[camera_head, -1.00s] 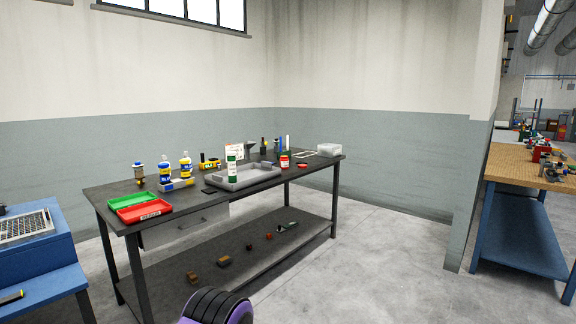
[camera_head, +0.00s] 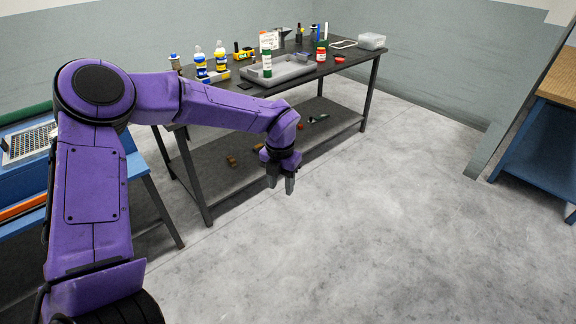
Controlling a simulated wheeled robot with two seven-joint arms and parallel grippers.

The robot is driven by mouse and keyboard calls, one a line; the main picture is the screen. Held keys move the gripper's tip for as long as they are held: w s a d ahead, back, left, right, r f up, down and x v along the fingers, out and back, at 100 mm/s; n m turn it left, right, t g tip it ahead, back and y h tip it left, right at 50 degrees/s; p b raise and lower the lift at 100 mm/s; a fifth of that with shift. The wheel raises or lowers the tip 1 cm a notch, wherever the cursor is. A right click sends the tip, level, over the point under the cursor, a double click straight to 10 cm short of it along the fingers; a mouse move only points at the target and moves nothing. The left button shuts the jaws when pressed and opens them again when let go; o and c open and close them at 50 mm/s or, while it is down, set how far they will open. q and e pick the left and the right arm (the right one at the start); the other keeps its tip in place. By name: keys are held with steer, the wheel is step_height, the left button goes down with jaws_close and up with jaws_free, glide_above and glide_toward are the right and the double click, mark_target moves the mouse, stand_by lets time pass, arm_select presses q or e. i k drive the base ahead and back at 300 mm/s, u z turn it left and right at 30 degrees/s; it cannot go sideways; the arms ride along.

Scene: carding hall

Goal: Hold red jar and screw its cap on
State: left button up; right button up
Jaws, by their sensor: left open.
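The red jar (camera_head: 321,52) stands upright near the right part of the dark table, beside the grey tray. A small red cap (camera_head: 339,60) lies on the tabletop just right of the jar, apart from it. My left gripper (camera_head: 281,186) is open and empty, pointing down over the floor in front of the table, well short of the jar. My right gripper is not in view.
A blue bench (camera_head: 530,140) stands at right. The floor between is clear.

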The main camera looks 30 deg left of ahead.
mark_target(320, 53)
steer(key=k, duration=0.5)
steer(key=u, duration=0.65)
steer(key=i, duration=5.25)
steer(key=z, duration=1.05)
